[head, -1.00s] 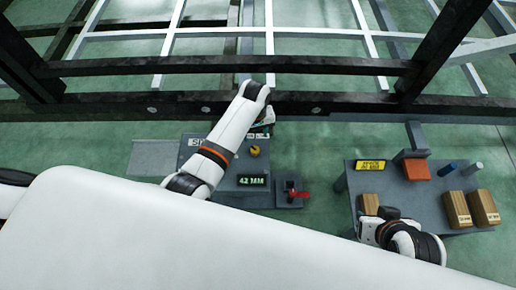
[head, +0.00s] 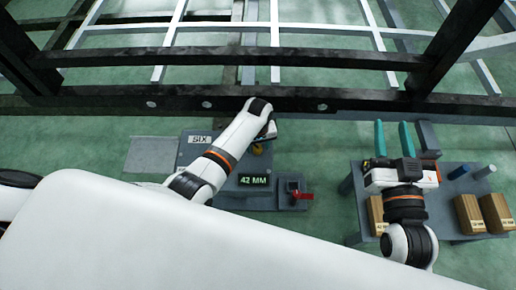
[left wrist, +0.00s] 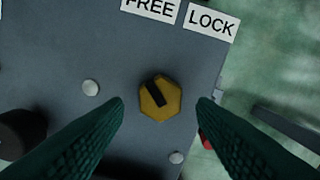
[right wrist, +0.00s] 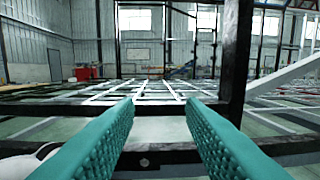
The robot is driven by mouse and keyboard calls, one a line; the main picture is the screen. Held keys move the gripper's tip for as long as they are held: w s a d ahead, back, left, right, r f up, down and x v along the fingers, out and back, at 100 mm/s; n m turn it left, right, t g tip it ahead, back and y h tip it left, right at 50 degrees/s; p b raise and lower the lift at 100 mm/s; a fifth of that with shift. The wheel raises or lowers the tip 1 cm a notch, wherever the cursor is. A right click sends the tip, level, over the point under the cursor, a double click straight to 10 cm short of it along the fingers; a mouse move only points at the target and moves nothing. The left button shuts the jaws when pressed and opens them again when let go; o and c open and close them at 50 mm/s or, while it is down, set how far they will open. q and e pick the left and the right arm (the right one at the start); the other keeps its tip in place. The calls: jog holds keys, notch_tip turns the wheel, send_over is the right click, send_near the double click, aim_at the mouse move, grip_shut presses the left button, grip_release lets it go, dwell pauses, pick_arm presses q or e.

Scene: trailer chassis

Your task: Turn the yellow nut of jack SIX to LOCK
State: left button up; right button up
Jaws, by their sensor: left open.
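The yellow nut (left wrist: 172,104) sits on a grey jack plate in the left wrist view, with a black mark pointing to the upper left. The FREE label (left wrist: 150,8) is above it and the LOCK label (left wrist: 212,20) is to the upper right. My left gripper (left wrist: 160,104) is open, with one finger on each side of the nut and visible gaps. In the head view the nut (head: 258,150) is partly hidden by my left wrist, beside the SIX plate (head: 200,139). My right gripper (head: 393,137) is open and empty above the right table.
A 42 MM display (head: 254,180) and a red part (head: 302,195) are at the jack's front. The right table (head: 350,205) holds wooden blocks (head: 470,213) and cylinders (head: 460,172). The dark chassis beam (head: 350,102) runs behind. In the right wrist view, the frame lies ahead.

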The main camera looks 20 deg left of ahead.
pick_arm(q)
jog(key=shift+f, duration=0.7)
pick_arm(e)
jog(key=shift+s+a+r+t, duration=0.1)
jog(key=shift+r+t, duration=0.45)
jog(key=shift+r, duration=0.2)
jog(key=shift+s+a+r+t, duration=0.1)
jog(key=shift+r+t, duration=0.45)
jog(key=shift+r, duration=0.2)
